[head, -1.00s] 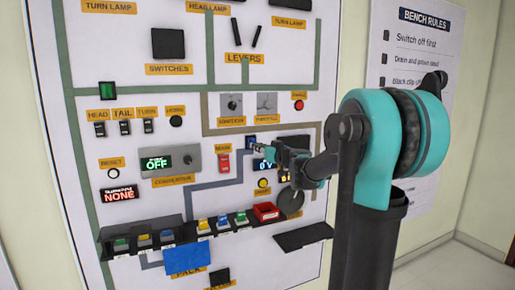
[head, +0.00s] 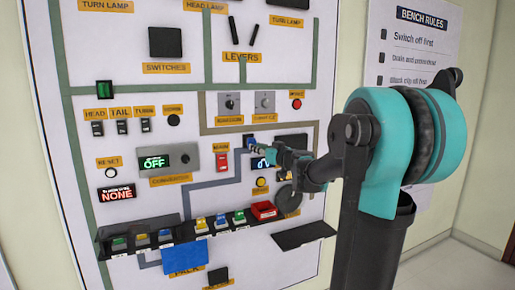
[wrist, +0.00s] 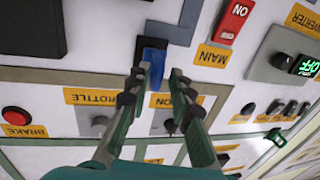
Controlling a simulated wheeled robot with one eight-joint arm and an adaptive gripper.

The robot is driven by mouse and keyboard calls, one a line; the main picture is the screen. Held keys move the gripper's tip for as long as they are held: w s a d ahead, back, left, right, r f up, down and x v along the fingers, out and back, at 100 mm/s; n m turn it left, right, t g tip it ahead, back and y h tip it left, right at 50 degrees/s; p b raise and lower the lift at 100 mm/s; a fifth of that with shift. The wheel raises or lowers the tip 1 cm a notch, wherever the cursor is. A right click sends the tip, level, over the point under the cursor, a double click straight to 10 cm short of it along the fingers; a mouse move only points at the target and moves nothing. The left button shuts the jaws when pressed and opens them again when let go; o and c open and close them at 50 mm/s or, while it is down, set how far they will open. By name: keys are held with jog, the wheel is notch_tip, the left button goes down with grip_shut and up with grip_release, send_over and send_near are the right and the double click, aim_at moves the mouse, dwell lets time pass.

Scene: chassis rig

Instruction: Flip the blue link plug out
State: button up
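The blue link plug (wrist: 153,58) sits in a dark socket on the white panel, left of the MAIN label in the wrist view. In the head view the plug (head: 249,141) shows as a small blue patch just beyond my fingertips. My gripper (wrist: 159,72) is open, with a gap between its two fingers. The fingertips lie on either side of the plug's near end, the left one overlapping its edge in the picture. I cannot tell whether either finger touches it.
The red MAIN switch (wrist: 233,22) is close to the right of the plug in the wrist view. The red BRAKE button (wrist: 15,117) and a dark display (wrist: 33,27) are to the left. A shelf with coloured plugs (head: 186,231) juts from the panel below.

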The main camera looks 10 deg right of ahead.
jog(key=shift+o, duration=0.5)
jog(key=v, duration=1.2)
jog(key=shift+d+r, duration=0.1)
